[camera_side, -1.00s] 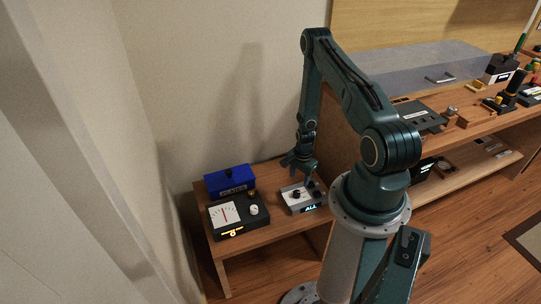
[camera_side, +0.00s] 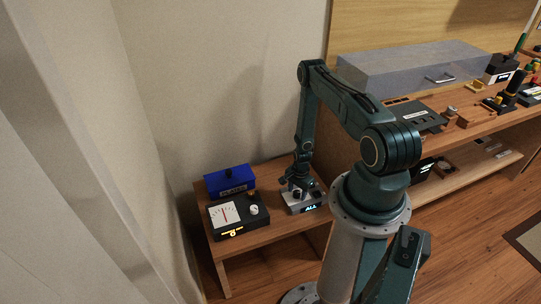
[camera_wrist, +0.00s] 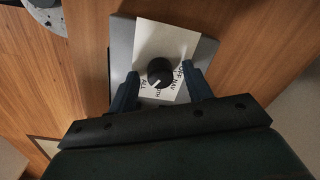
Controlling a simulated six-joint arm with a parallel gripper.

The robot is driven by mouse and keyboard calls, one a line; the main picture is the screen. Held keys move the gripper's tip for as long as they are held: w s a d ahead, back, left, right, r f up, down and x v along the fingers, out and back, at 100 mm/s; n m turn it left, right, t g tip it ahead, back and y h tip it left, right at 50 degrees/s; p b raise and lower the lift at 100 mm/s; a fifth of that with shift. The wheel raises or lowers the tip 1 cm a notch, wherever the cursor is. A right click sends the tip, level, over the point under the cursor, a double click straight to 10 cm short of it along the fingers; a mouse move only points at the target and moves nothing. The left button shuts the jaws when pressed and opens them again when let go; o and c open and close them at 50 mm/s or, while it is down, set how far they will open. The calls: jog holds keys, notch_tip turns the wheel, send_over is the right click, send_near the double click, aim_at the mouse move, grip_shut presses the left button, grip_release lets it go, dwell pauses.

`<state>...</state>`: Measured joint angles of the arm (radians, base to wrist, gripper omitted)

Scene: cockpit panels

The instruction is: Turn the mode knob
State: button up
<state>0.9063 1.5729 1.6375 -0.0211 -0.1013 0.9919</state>
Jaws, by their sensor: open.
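The mode knob (camera_wrist: 160,72) is a round black dial with a white pointer line, on a white label card with "ALL", "OFF", "NAV" and a partly hidden marking. My gripper (camera_wrist: 160,88) is open in the wrist view, with one finger on each side of the knob and gaps between. In the side view my gripper (camera_side: 297,187) is low over the box and hides most of its top.
A black meter box (camera_side: 240,218) with a white dial and pale knob stands left of the panel box, on the same low wooden table (camera_side: 270,233). A blue box (camera_side: 230,181) stands behind it. A wooden bench with other panels is at right.

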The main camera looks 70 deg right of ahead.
jog(key=c, duration=1)
